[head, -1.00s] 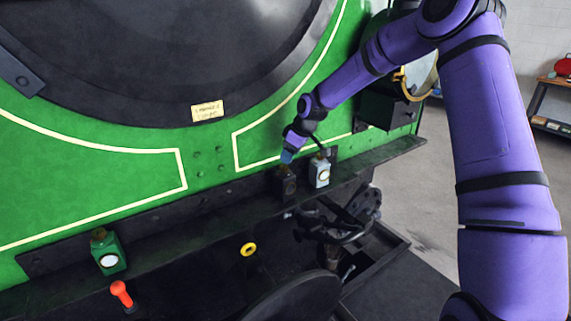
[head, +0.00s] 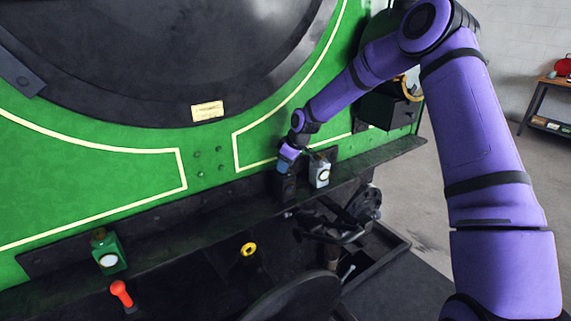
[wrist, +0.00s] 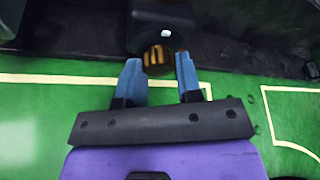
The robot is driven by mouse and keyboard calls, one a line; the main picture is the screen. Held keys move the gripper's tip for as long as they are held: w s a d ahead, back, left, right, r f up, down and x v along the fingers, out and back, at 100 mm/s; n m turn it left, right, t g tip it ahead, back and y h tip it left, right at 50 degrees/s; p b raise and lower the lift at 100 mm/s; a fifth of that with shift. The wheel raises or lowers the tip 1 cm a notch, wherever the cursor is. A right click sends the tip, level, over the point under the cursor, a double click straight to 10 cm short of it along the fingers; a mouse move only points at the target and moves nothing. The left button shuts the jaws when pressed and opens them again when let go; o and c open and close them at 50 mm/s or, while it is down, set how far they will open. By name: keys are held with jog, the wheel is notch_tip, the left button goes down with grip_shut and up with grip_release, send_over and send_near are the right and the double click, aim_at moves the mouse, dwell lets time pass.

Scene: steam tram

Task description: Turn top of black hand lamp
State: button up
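The black hand lamp (head: 286,187) stands on the green engine's front ledge, left of a white hand lamp (head: 320,172). In the wrist view I see the black lamp's dark body (wrist: 165,22) with a small white spot, and its ribbed brass-and-black top (wrist: 158,58). My gripper (head: 287,167) is right at the top of the black lamp. In the wrist view its two blue fingers (wrist: 158,72) are apart, one on each side of the ribbed top. I see no clear contact; the gripper hides part of the lamp in the head view.
The white lamp stands close on the right. A green hand lamp (head: 108,253) stands farther left on the ledge (head: 185,227). A red-handled fitting (head: 121,292), a yellow ring (head: 248,249) and a dark coupling (head: 345,215) lie below. The green engine front (head: 205,165) is close behind.

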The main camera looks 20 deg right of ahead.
jog(key=shift+m, duration=0.4)
jog(key=m+h, duration=0.1)
jog(key=m, duration=0.1)
jog(key=shift+a+m+t, duration=0.15)
jog(key=shift+m+t, duration=0.15)
jog(key=shift+t, duration=0.1)
jog(key=shift+m+t+h, duration=0.3)
jog(key=shift+m+h, duration=0.5)
jog(key=shift+m, duration=1.4)
jog(key=o, duration=0.9)
jog(key=shift+o, duration=0.2)
jog(key=v, duration=1.1)
